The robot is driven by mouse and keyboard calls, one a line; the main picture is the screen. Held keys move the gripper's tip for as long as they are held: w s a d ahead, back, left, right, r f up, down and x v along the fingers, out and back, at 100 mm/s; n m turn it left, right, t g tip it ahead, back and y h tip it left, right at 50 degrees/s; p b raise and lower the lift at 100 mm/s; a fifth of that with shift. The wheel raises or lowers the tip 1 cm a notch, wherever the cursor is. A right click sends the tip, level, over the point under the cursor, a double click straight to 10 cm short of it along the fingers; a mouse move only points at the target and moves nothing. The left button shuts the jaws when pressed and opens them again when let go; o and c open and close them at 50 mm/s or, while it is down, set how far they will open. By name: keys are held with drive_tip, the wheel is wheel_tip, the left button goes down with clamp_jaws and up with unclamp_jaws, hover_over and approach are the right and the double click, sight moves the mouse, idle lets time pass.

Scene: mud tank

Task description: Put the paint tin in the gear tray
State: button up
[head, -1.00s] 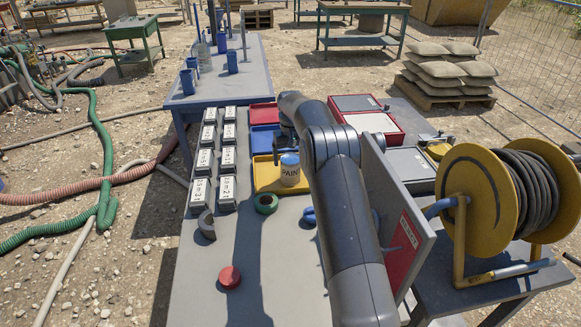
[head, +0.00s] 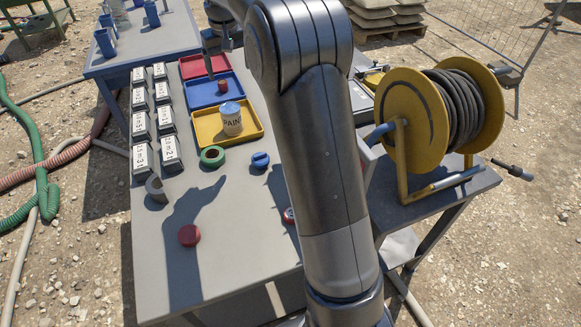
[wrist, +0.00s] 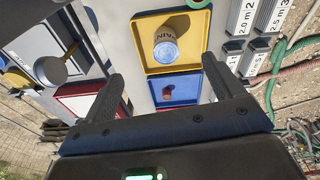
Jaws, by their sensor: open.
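The paint tin (head: 232,119) is a cream tin with a blue lid and the word PAINT. The tin (wrist: 166,49) and yellow tray (wrist: 144,62) also show in the wrist view. My gripper (wrist: 162,69) is open and empty, with the tin beyond and between its fingers, apart from both. A blue tray (head: 190,98) and a red tray (head: 188,70) lie behind the yellow one. No label tells which is the gear tray. My arm hides part of the table's right side.
The blue tray holds a small red piece (head: 222,86). A green ring (head: 212,157), a blue piece (head: 260,160) and a red disc (head: 189,235) lie in front. Several labelled blocks (head: 142,154) stand left. A yellow hose reel (head: 410,110) stands right.

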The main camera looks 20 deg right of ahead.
drive_tip(key=s+r+t, duration=0.1)
drive_tip(key=s+r, duration=0.3)
drive_tip(key=s, duration=0.7)
drive_tip(key=s+r+t, duration=0.1)
drive_tip(key=s+r, duration=0.2)
drive_tip(key=s, duration=0.7)
drive_tip(key=s+f+t, duration=0.1)
drive_tip(key=s+f, duration=0.2)
drive_tip(key=s, duration=0.7)
drive_tip(key=s+d+f+m+t, duration=0.1)
drive_tip(key=s+f, duration=0.3)
drive_tip(key=s, duration=0.6)
drive_tip(key=shift+d, duration=0.25)
